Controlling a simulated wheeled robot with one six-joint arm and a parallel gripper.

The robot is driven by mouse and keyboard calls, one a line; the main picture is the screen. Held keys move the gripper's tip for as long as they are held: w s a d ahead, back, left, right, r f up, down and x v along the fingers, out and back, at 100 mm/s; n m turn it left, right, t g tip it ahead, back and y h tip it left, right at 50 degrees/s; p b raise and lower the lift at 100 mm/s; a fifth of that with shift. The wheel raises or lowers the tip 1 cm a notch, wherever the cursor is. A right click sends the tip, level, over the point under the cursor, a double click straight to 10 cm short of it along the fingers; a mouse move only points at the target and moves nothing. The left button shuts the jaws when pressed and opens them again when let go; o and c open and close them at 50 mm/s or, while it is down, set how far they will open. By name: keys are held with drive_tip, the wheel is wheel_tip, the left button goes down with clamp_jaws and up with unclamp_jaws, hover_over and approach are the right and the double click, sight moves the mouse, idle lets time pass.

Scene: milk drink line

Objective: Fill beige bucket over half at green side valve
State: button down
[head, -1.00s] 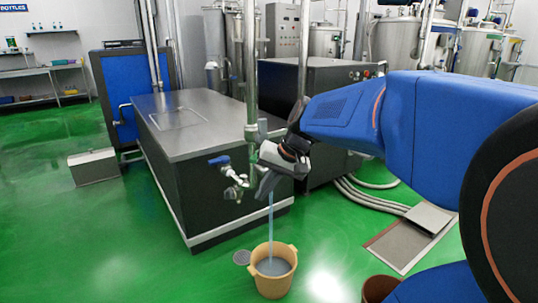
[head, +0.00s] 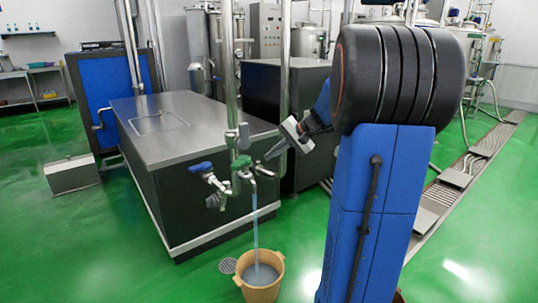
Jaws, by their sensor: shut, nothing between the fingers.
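The beige bucket (head: 262,290) stands upright on the green floor, below the valves on the front of the steel-topped tank. Greyish liquid shows inside it; the exact level is hard to judge. The green side valve (head: 242,164) sits at the foot of the vertical pipe, and a thin stream of liquid (head: 256,220) falls from its spout into the bucket. A blue-handled valve (head: 201,168) is just to its left. My gripper (head: 272,154) is shut and empty, in the air to the right of the green valve and apart from it.
The dark steel-topped tank (head: 185,190) stands behind the bucket. A round floor drain (head: 228,266) lies left of the bucket. A low metal box (head: 72,174) is at the left. A grated floor channel (head: 470,165) runs at the right. Open floor lies at the front left.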

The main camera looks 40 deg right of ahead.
sight(241, 166)
drive_tip(key=shift+w+a+f, duration=0.85)
drive_tip(key=shift+w, duration=0.5)
drive_tip(key=shift+w+a+f, duration=0.85)
drive_tip(key=shift+w+a, duration=0.05)
drive_tip(key=shift+w, duration=0.45)
drive_tip(key=shift+w+a+f, duration=0.85)
drive_tip(key=shift+w, duration=0.5)
drive_tip(key=shift+a, duration=0.1)
drive_tip(key=shift+a+m+h, duration=0.15)
drive_tip(key=shift+m+h, duration=0.15)
drive_tip(key=shift+m, duration=0.1)
